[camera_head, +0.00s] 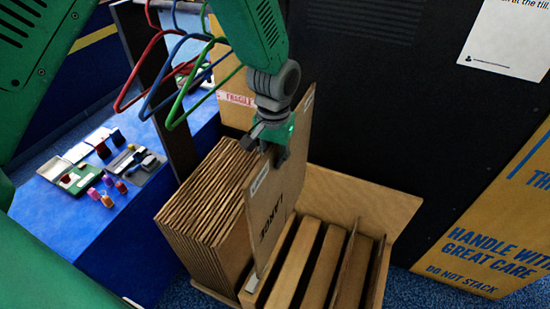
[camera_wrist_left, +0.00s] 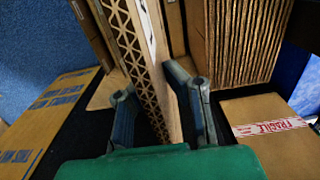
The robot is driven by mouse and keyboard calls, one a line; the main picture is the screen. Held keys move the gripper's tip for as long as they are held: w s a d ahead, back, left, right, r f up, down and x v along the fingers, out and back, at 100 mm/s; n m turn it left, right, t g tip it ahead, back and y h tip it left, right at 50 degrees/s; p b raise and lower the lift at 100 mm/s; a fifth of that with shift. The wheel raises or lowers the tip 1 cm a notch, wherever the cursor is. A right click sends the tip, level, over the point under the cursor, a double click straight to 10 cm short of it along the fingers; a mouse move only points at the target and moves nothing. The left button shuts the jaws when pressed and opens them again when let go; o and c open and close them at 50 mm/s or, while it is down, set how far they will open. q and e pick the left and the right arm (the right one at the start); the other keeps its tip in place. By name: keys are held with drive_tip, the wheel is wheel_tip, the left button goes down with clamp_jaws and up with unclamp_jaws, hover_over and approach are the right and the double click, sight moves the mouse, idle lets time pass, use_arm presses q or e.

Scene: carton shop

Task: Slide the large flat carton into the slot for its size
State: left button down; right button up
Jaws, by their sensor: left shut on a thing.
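My left gripper (camera_head: 278,150) is shut on the top edge of the large flat carton (camera_head: 272,212), a brown board with "LARGE" printed on its face. The carton stands nearly upright at the left end of the slotted wooden rack (camera_head: 375,205). Its lower edge is close to the leftmost slot; I cannot tell how deep it sits. In the left wrist view, the carton's corrugated edge (camera_wrist_left: 135,55) runs between the two fingers. My right gripper is not in view.
A thick stack of flat cartons (camera_head: 205,215) stands close on the left of the held carton. A thin board (camera_head: 347,265) stands in a slot further right. Hangers (camera_head: 190,90) hang near my left arm. A printed box (camera_head: 490,240) stands right.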

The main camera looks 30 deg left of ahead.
use_arm(q)
wheel_tip(320, 180, up, 6)
drive_tip(key=p, duration=0.5)
drive_tip(key=shift+r, duration=0.25)
drive_tip(key=shift+f, duration=0.1)
